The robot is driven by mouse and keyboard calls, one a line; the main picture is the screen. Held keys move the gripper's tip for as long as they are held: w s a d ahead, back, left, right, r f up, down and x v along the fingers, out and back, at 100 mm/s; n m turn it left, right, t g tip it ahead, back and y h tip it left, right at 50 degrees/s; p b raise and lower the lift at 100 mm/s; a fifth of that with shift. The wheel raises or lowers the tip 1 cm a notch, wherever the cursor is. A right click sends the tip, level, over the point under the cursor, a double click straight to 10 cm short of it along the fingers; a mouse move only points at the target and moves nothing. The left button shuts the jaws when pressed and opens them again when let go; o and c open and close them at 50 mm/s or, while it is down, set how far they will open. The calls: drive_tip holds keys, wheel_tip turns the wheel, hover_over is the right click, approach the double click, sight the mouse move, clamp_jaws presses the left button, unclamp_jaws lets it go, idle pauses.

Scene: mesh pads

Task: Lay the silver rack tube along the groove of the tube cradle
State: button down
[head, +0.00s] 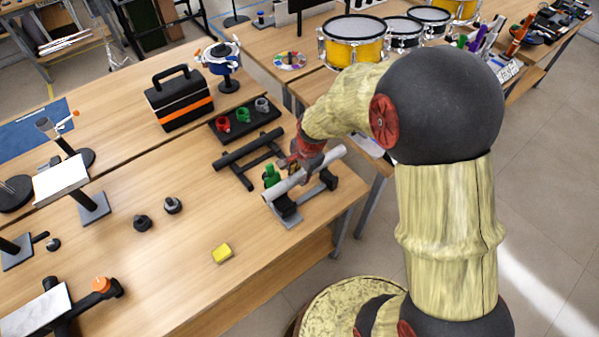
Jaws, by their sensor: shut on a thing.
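The silver rack tube (327,158) is a long light-grey bar, slanting from lower left to upper right near the table's right edge. My gripper (299,166), red and dark, is shut on the tube near its middle, reaching it from above. The tube cradle (286,208) is a dark stand with a block below the tube's near-left end and another below its right part. The tube lies over the cradle in this view. I cannot tell whether it touches the groove or hangs just above it. My gripper hides part of the tube's middle.
A dark rack with a black bar (242,153) stands just left of the tube. A green object (270,176) is close beside the tube's left end. A black tray with coloured cups (245,120) and a toolbox (180,100) stand behind.

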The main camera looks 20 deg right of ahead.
drive_tip(key=shift+s+d+f+b+x, duration=0.1)
drive_tip(key=shift+s+b+x, duration=0.2)
drive_tip(key=shift+b+x, duration=0.85)
drive_tip(key=shift+s+d+f+b+x, duration=0.1)
drive_tip(key=shift+s+b+x, duration=0.3)
drive_tip(key=shift+x, duration=1.35)
drive_tip(key=shift+s+d+b+x, duration=0.1)
drive_tip(key=shift+s+b+x, duration=0.1)
drive_tip(key=shift+b+x, duration=0.95)
drive_tip(key=shift+w+f+p, duration=0.1)
drive_tip(key=shift+f+p, duration=0.2)
drive_tip(key=shift+f, duration=0.05)
drive_tip(key=c, duration=1.4)
unclamp_jaws()
drive_tip(key=shift+o, duration=0.3)
drive_tip(key=v, duration=1.2)
